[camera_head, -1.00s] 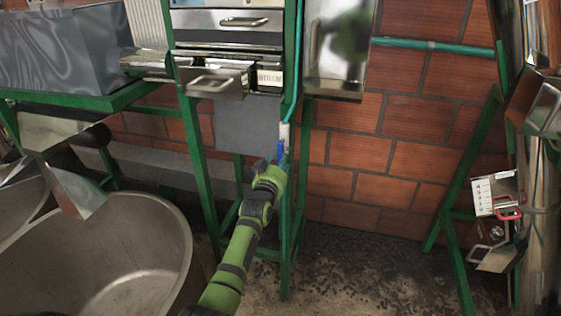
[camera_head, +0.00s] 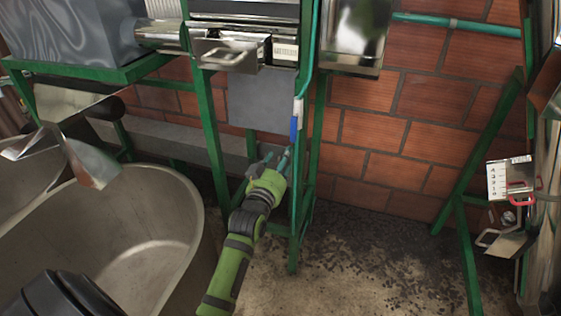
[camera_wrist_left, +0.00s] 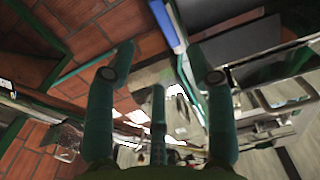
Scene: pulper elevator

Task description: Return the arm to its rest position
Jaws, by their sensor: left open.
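My left arm, green with dark bands, reaches up from the bottom of the head view. Its left gripper (camera_head: 277,160) is in front of the green frame's lower part, just below and left of a blue valve handle (camera_head: 294,129). In the left wrist view the fingers of this gripper (camera_wrist_left: 158,72) are spread, with nothing held between them. The blue handle also shows in the left wrist view (camera_wrist_left: 164,22), beyond the fingertips and apart from them. My right gripper is not in view.
A green metal frame (camera_head: 212,150) carries steel machinery and a teal pipe (camera_head: 460,24). A large metal tub (camera_head: 150,180) stands at left, close to the arm. Open floor (camera_head: 350,265) lies right of the arm.

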